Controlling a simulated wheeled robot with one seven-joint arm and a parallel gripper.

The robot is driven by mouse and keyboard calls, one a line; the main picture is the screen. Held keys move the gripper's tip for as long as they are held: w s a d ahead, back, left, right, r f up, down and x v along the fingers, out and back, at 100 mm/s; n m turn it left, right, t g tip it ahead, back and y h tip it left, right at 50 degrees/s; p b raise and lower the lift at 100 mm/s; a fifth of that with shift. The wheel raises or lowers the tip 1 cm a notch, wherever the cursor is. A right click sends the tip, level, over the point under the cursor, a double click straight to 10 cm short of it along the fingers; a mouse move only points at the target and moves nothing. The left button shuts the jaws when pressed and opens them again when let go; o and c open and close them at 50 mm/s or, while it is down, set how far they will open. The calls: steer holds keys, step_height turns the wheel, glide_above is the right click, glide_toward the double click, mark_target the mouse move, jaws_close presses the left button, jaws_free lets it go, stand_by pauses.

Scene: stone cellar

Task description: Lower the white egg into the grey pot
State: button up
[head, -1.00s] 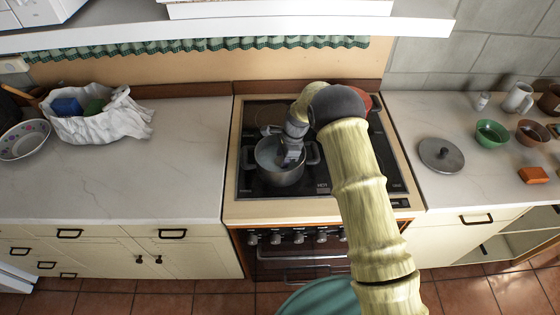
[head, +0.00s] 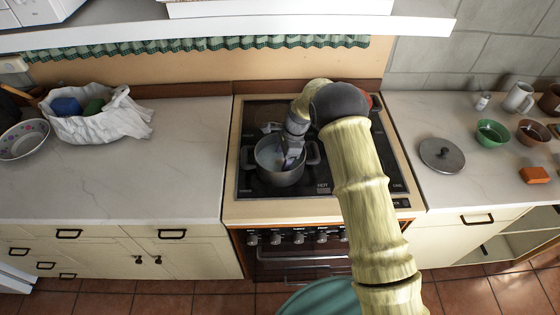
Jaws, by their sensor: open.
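The grey pot (head: 279,178) stands on the stove, with its handles out to the left and right. My gripper (head: 289,161) points down into the pot's mouth, right of its middle. Its jaws are open, and the fingertips are inside the rim and small in view. I cannot make out the white egg clearly; the gripper and the pot wall hide part of the pot's inside.
The black stovetop (head: 252,113) surrounds the pot. A grey lid (head: 441,154) lies on the right counter, near a green bowl (head: 491,134), a brown bowl (head: 531,133) and an orange block (head: 533,175). A white bag (head: 108,125) and a patterned bowl (head: 23,142) stand on the left counter.

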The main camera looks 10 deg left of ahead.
steer(key=b+v, duration=0.3)
steer(key=v, duration=1.3)
steer(key=shift+d+r, duration=0.1)
steer(key=s+d+r+n+t, duration=0.1)
steer(key=s+d+r+n, duration=0.2)
steer(key=d, duration=0.6)
steer(key=s+d+f+n+t+h, duration=0.1)
steer(key=s+d+n, duration=0.4)
steer(key=s, duration=0.6)
steer(key=s+d+n+t+h, duration=0.1)
steer(key=s+d+n, duration=0.4)
steer(key=s+d, duration=0.5)
steer(key=shift+s+d+f+t+h, duration=0.25)
steer(key=shift+s+f+t+h, duration=0.2)
steer(key=shift+s, duration=0.55)
steer(key=shift+r, duration=0.1)
